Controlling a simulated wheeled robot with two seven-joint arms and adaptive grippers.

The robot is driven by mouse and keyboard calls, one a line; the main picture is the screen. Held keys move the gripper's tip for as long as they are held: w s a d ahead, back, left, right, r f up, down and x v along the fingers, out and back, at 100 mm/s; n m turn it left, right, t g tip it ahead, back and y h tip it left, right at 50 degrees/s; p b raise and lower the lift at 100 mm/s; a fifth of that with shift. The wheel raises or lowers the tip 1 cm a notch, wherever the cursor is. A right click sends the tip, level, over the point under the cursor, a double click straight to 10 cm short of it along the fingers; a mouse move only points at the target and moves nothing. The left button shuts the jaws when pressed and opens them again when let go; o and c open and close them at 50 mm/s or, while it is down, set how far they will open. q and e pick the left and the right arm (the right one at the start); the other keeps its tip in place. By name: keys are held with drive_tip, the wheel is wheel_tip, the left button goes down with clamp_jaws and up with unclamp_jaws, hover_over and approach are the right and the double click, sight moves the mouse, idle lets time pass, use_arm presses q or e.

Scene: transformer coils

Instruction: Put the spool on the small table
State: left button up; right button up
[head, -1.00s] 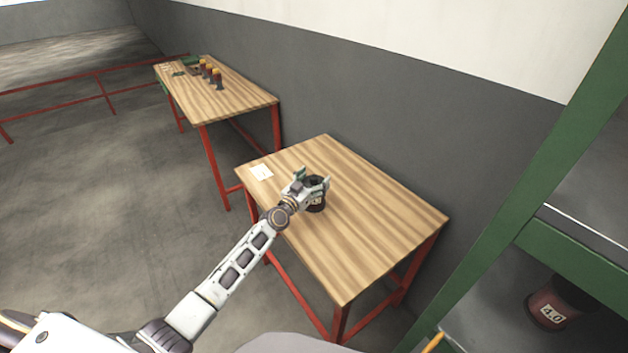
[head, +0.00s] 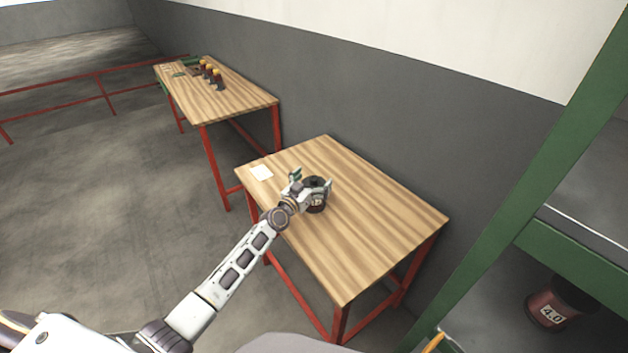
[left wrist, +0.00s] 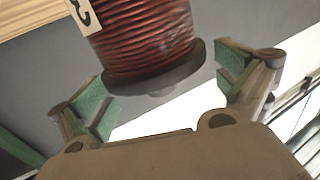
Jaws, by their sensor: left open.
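The spool (head: 316,200) stands on the small wooden table (head: 375,215), near the table's middle left. It has a dark flange, red-brown winding and a white label. My left gripper (head: 311,187) is open at the spool, with its fingers spread at either side in the head view. In the left wrist view the spool (left wrist: 150,40) shows its red winding and dark flange beyond the open green-padded fingers (left wrist: 165,85). The pads do not touch it there. My right gripper is not in view.
Another wooden table (head: 235,97) with several small coils (head: 211,73) stands farther back. A green rack (head: 575,255) on the right holds a spool labelled 4.0 (head: 548,312). A grey wall runs behind the tables.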

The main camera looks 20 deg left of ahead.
use_arm(q)
drive_tip(key=v, duration=1.2)
idle(0.5)
drive_tip(key=shift+d, duration=0.1)
idle(0.6)
